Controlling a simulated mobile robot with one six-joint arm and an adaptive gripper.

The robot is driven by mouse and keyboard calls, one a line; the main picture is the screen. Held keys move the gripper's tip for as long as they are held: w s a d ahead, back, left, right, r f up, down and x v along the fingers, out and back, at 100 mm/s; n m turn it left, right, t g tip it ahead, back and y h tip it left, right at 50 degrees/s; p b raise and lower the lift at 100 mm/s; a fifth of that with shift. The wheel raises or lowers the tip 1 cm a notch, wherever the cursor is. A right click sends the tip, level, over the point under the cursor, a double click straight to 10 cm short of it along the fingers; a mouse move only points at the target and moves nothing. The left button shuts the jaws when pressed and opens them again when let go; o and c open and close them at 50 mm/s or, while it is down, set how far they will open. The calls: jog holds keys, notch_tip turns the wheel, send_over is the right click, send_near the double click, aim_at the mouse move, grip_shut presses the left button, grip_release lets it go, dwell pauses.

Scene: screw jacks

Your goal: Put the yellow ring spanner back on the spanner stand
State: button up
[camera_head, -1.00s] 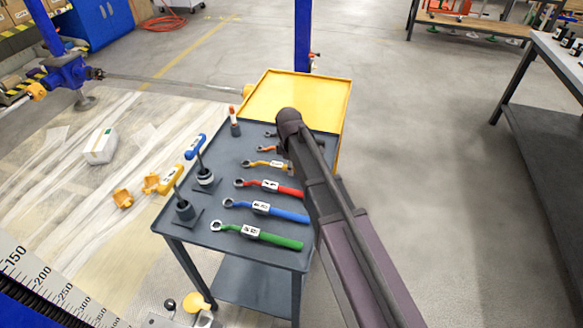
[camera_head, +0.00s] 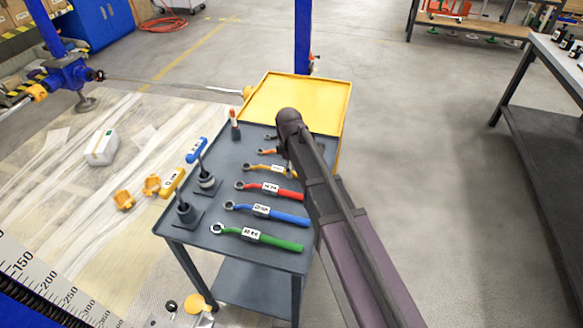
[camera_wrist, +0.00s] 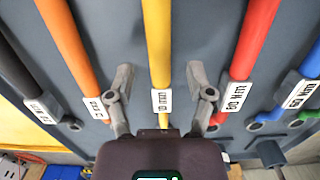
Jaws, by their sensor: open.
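The yellow ring spanner (camera_head: 263,168) lies on the grey tabletop (camera_head: 185,240), in a row between the orange and red spanners. In the wrist view the yellow spanner (camera_wrist: 157,45) runs up the middle of the picture, with a white label on its shank. My gripper (camera_wrist: 159,72) is open, with one grey finger on each side of the yellow shank and visible gaps between. The palm covers the spanner's near end. In the head view my arm hides most of the gripper and the spanner's right end. I cannot tell any separate spanner stand from the tabletop.
Beside it lie an orange spanner (camera_wrist: 70,45), a red spanner (camera_head: 275,191), a blue spanner (camera_head: 265,211) and a green spanner (camera_head: 260,238). Yellow (camera_head: 172,183) and blue (camera_head: 197,150) T-handled tools stand upright at the left. A yellow panel (camera_head: 300,98) lies behind.

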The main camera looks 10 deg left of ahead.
notch_tip(320, 180, up, 11)
jog(key=p, duration=1)
jog(key=shift+a, duration=0.3)
jog(key=shift+f, duration=0.1)
dwell(0.4)
jog(key=s+d+m, duration=0.4)
jog(key=d+m, duration=0.1)
jog(key=d, duration=0.5)
jog(key=s+d+m, duration=0.5)
jog(key=d+m, duration=0.1)
jog(key=d, duration=0.5)
jog(key=s+d+m, duration=0.4)
jog(key=d+m, duration=0.2)
jog(key=d, duration=0.4)
jog(key=shift+s+d+y, duration=0.15)
jog(key=shift+s+y, duration=0.1)
jog(key=shift+y, duration=0.05)
jog(key=shift+c, duration=0.8)
